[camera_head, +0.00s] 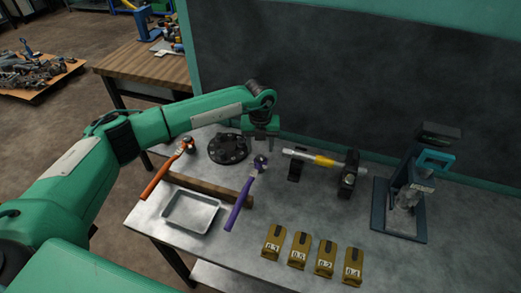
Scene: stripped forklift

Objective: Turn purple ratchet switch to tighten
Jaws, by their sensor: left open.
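The purple ratchet (239,204) rests across the edge of a wooden block on the grey workbench. Its handle points toward the front of the bench and its dark round head (260,163) lies at the far end. The switch on the head is too small to tell its position. My left gripper (262,136) is open and points down above and just beyond the ratchet's head, apart from it as far as I can see. My left arm comes in from the left and passes over the back of the bench. My right gripper is not in view.
An orange ratchet (157,178) lies left of a black round plate (228,148). A metal tray (191,211) sits in front. A shaft on stands (323,160) and a dark press (408,190) stand to the right. Several yellow numbered blocks (298,250) line the front.

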